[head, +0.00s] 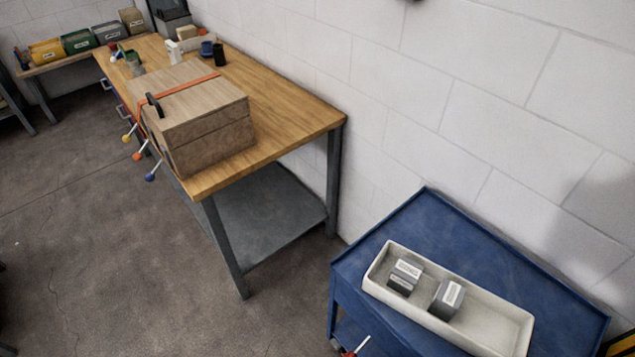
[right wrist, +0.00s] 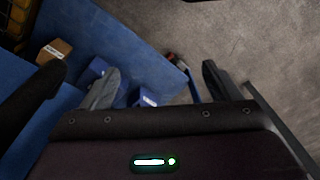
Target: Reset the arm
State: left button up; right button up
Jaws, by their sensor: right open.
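My right gripper (right wrist: 130,68) shows in the right wrist view, its two dark fingers wide apart with nothing held between them. Below and beyond it are a blue surface (right wrist: 125,40) and grey floor (right wrist: 235,40). The head view shows neither gripper, so my left gripper is out of sight.
A blue cart (head: 440,225) at lower right carries a cream tray (head: 480,341) with several grey blocks. A wooden workbench (head: 285,115) holds a strapped wooden box (head: 205,125); colored-knob levers stick out at its front. A small brown box (right wrist: 54,50) lies near one finger.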

jog(key=s+d+f+n, duration=0.1)
jog(key=s+d+f, duration=0.15)
jog(key=s, duration=0.45)
jog(key=s+d+f+n, duration=0.2)
jog(key=s+f, duration=0.2)
jog(key=s, duration=0.4)
notch_tip(320, 180, down, 12)
jog(key=b, duration=1.1)
jog(key=shift+s+d+r, duration=0.15)
jog(key=shift+d+r, duration=0.05)
jog(key=shift+d, duration=0.15)
